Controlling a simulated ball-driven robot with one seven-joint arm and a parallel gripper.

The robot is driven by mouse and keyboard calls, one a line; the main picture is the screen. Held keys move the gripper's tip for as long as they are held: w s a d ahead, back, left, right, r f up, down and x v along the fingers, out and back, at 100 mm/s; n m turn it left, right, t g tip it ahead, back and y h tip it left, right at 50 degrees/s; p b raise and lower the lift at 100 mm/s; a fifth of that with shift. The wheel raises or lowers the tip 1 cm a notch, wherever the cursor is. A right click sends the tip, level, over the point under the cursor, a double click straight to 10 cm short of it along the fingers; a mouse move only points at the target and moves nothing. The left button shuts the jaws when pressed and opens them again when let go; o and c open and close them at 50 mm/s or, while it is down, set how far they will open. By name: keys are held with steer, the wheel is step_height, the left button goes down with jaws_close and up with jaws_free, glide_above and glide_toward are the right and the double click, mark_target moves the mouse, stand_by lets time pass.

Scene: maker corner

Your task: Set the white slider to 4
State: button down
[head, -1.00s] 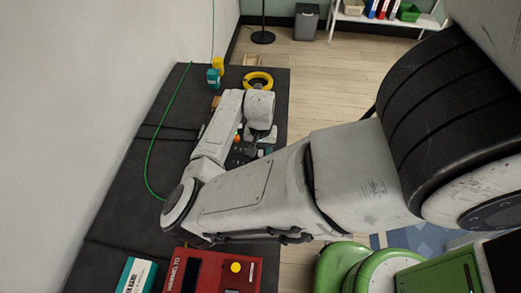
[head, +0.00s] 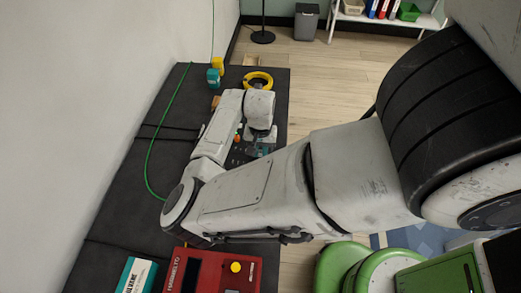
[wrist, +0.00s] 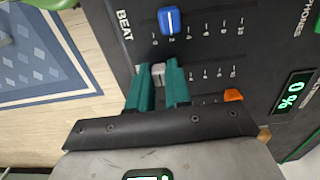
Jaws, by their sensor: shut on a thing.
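The white slider (wrist: 158,73) shows in the wrist view between the two green fingers of my gripper (wrist: 158,66), which is shut on it. It sits near the low, left end of its scale, left of the visible marks that run up to 10. The fingers hide the numbers beside it, so its exact setting cannot be read. The dark control panel (wrist: 280,40) carries it. In the head view my arm covers most of the panel, and the slider cannot be made out there.
A blue slider (wrist: 169,20) stands at about 2, just above the white one in the wrist view. An orange slider (wrist: 233,95) is at lower right. A lit display (wrist: 291,92) is at right. A yellow ring (head: 258,80) and a red box (head: 212,272) share the dark bench.

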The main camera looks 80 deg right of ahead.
steer(key=shift+w+a, duration=0.15)
steer(key=shift+w, duration=1.7)
steer(key=c, duration=1)
jaws_free()
steer(key=shift+c, duration=0.2)
step_height(320, 180, up, 11)
steer(key=b, duration=0.1)
steer(key=shift+f, duration=0.1)
